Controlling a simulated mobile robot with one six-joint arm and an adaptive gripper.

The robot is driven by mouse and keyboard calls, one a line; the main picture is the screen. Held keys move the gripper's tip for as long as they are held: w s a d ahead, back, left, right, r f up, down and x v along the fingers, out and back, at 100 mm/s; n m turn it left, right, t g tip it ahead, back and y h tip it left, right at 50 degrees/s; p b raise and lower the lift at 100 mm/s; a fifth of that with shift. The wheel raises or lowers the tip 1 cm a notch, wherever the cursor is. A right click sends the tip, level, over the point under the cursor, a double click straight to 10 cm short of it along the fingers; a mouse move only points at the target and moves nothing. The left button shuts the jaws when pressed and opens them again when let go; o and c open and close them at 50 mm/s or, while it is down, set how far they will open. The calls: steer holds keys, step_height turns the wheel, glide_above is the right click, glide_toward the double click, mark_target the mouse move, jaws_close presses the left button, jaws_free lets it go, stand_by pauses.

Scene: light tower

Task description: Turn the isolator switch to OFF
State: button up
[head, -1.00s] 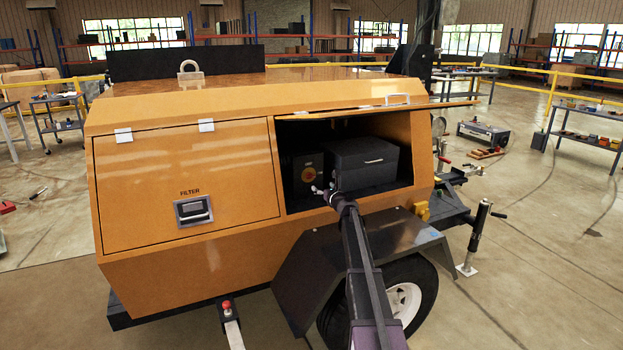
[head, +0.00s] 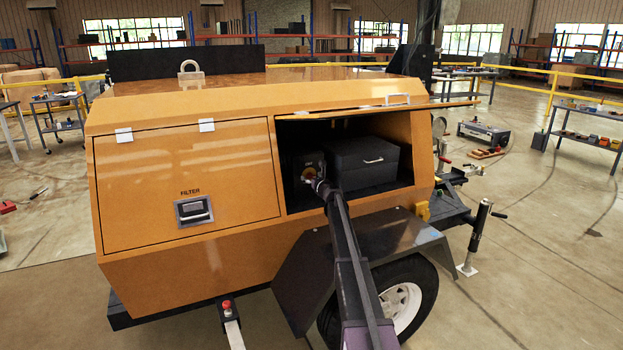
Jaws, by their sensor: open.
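The isolator switch (head: 307,172) is a dark box with a yellow and red round dial, inside the open right compartment of the orange light tower (head: 250,262). My gripper (head: 311,178) is at the compartment opening, in front of the dial, and covers part of it. The gripper is open. It is small in the head view, and I cannot tell whether it touches the knob. The dial's lettering and the knob's position are too small to read.
The raised door (head: 390,108) hangs over the opening. The closed FILTER door (head: 187,190) is to the left. A black fender (head: 365,248) and wheel lie below my arm.

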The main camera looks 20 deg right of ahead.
steer(key=c, duration=1.2)
steer(key=shift+o, duration=0.2)
steer(key=shift+n, duration=0.3)
steer(key=n, duration=0.3)
steer(key=shift+a+n, duration=0.1)
steer(key=shift+n, duration=0.3)
steer(key=n, duration=0.4)
steer(key=shift+n, duration=0.3)
steer(key=n, duration=0.4)
steer(key=shift+a+f+n, duration=0.1)
steer(key=shift+n, duration=0.2)
steer(key=shift+f+n, duration=0.1)
steer(key=shift+n, duration=2.1)
